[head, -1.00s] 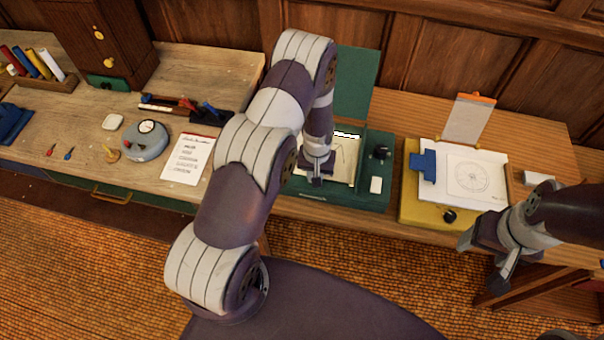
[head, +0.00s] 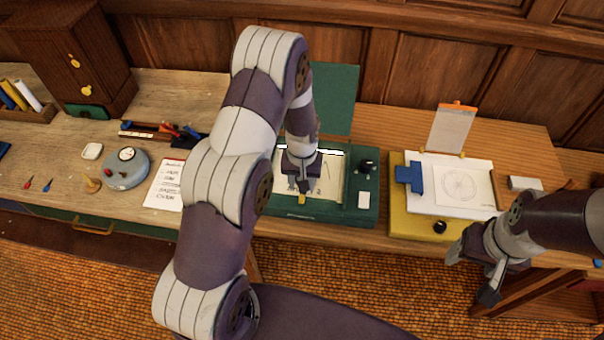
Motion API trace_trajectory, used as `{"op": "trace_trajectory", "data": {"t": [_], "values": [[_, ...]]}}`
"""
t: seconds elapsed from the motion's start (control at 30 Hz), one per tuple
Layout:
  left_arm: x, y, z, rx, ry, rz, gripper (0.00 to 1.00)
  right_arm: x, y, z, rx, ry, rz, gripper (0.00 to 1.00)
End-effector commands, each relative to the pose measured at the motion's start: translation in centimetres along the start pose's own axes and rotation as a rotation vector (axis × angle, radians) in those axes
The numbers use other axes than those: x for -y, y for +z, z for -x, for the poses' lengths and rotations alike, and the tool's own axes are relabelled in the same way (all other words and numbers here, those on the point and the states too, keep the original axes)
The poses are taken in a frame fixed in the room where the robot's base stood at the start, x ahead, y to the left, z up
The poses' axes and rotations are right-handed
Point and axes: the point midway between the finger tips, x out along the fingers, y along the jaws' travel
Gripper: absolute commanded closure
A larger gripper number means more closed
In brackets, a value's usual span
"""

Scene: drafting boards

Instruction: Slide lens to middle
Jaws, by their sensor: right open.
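The green drafting board (head: 330,212) stands on the wooden bench, with a pale sheet (head: 334,172) on it and a raised green panel (head: 333,98) behind. My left gripper (head: 304,186) points down over this sheet; its jaw opening is too small to tell. A small yellow piece (head: 302,198) shows just below its tips. I cannot tell whether this is the lens or whether the gripper touches it. No lens is clearly recognisable; my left arm hides the board's left part. My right gripper (head: 468,272) is open and empty, in front of the bench at the right.
A yellow drafting board (head: 408,224) with a blue clamp (head: 409,177) and a drawing stands right of the green one. A round grey device (head: 126,172) stands left.

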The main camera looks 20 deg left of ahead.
Motion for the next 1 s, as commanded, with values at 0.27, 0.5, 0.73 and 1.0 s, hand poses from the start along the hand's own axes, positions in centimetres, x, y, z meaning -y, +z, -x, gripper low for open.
{"op": "trace_trajectory", "data": {"t": [0.27, 0.5, 0.73, 1.0], "values": [[-0.1, 0.0, 5.4, -0.002, 0.000, 0.000, 0.57, 0.0, 0.2, -1.6, 0.000, 0.000, 0.000, 0.33], [0.0, 0.1, 6.2, 0.001, -0.001, 0.000, 0.57, 0.0, 0.2, -1.6, 0.000, 0.000, 0.000, 0.33], [0.0, 0.0, 6.2, 0.001, 0.000, 0.000, 0.57, 0.0, 0.2, -1.6, 0.000, 0.000, 0.000, 0.33], [0.7, 3.8, 6.0, 0.045, -0.007, -0.089, 0.57, 0.0, 0.2, -1.9, 0.000, 0.000, 0.000, 0.33]]}}
